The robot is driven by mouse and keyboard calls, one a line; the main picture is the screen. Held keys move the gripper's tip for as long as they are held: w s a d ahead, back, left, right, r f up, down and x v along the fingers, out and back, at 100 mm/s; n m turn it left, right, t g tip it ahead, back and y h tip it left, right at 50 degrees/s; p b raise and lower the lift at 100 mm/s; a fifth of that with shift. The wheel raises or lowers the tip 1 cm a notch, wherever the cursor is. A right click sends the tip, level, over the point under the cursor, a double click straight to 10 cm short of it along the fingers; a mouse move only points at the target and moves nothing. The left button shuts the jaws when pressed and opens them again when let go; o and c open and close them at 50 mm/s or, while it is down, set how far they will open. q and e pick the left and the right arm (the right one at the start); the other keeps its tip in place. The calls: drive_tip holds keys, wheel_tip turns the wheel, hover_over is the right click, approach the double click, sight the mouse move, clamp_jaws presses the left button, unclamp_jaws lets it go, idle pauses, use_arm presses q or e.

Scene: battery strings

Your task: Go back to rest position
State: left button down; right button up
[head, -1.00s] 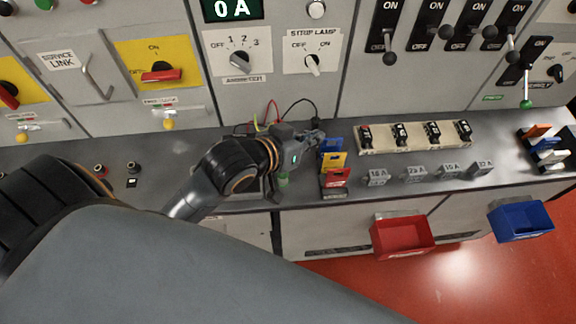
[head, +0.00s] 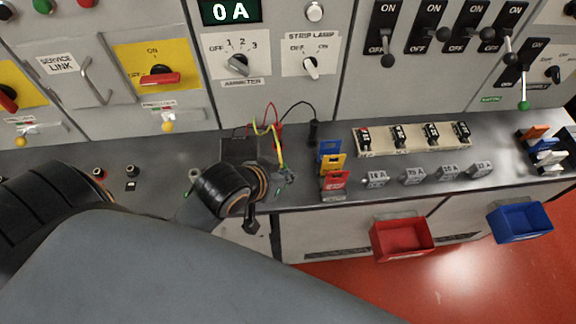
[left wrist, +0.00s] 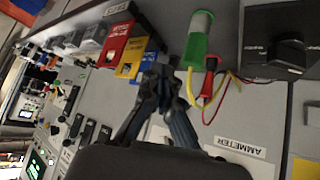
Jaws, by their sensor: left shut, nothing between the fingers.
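My left arm's dark wrist shows in the head view near the front edge of the bench; it hides most of the left gripper there. In the left wrist view the left gripper (left wrist: 160,75) has its fingers together with nothing held. Beyond its tips are the red tag (left wrist: 119,42), yellow tag (left wrist: 131,58) and blue tag (left wrist: 150,57), which also stand in a row on the bench in the head view. My right gripper is not in view.
A bench (head: 190,150) runs under the panel. Red and yellow leads (head: 277,140) lie behind my wrist. A strip of several fuses (head: 415,138) stands to the right. A red bin (head: 402,240) and a blue bin (head: 522,222) hang at the front edge.

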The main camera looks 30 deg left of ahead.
use_arm(q)
drive_tip(key=s+a+f+g+y, duration=0.15)
drive_tip(key=s+f+g, duration=0.4)
drive_tip(key=s, duration=0.55)
wheel_tip(320, 180, down, 31)
drive_tip(key=s+b, duration=0.2)
drive_tip(key=b, duration=0.1)
drive_tip(key=s+a+f+m+g+b, duration=0.1)
drive_tip(key=s+a+f+g+b, duration=0.1)
drive_tip(key=s+f, duration=1.4)
wheel_tip(320, 180, down, 2)
drive_tip(key=shift+s+a+f+b, duration=0.3)
drive_tip(key=shift+a+b, duration=0.25)
drive_tip(key=shift+a, duration=0.4)
